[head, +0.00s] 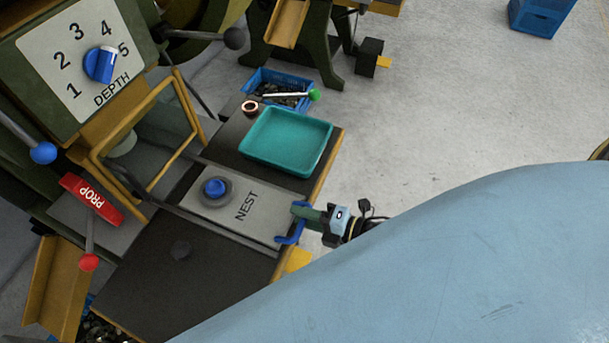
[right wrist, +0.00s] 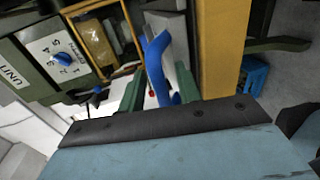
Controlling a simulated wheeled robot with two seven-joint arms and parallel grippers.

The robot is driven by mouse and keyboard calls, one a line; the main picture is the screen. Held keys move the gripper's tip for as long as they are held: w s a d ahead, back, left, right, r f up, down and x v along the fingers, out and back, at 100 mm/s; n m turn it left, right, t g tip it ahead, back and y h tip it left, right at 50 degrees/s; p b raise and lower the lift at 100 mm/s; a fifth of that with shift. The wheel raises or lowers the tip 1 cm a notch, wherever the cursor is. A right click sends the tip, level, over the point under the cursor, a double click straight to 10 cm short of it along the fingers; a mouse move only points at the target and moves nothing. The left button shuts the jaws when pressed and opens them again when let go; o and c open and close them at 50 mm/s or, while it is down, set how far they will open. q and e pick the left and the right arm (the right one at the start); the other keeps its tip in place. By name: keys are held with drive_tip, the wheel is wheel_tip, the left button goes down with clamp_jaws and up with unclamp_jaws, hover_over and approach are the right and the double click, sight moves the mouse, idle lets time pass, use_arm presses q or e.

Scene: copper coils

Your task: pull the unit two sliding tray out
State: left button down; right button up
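The sliding tray is a grey plate marked NEST (head: 222,208) with a blue knob (head: 216,187) on it. It lies in the dark bench of the green press. A blue handle (head: 291,237) is on its right end; the handle also shows in the right wrist view (right wrist: 157,68). My right gripper (head: 306,213) is at this handle. In the right wrist view its two green fingers (right wrist: 160,92) stand apart, with the blue handle between them and no clear grip on it. A UNIT sign (right wrist: 14,77) shows there; its number is not readable. My left gripper is out of view.
A teal tray (head: 286,140) and a copper ring (head: 249,107) lie on the bench beyond the plate.

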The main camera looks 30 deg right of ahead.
drive_tip(key=shift+s, duration=0.1)
drive_tip(key=p+v, duration=0.1)
drive_tip(key=v, duration=1.2)
drive_tip(key=shift+s, duration=0.1)
idle(0.3)
drive_tip(key=s+d+f+m+g+h, duration=0.1)
drive_tip(key=s+d+f+m+h, duration=0.15)
drive_tip(key=f+m, duration=0.4)
drive_tip(key=s+d+f+m+g+h, duration=0.1)
drive_tip(key=d+f+m+g+h, duration=0.15)
drive_tip(key=f, duration=0.65)
drive_tip(key=s+d+f+m+g+h, duration=0.1)
drive_tip(key=s+f+m+h, duration=0.15)
drive_tip(key=f+m, duration=0.4)
drive_tip(key=s+a+f+m+g+h, duration=0.1)
drive_tip(key=s+a+f+m+g, duration=0.2)
drive_tip(key=s+f, duration=0.3)
drive_tip(key=s+a+f+m+g+h, duration=0.1)
drive_tip(key=s+a+f+m+g, duration=0.2)
drive_tip(key=s+f, duration=0.3)
drive_tip(key=shift+s+a+m+g, duration=0.4)
drive_tip(key=shift+s+m+g, duration=0.1)
drive_tip(key=shift+m, duration=0.15)
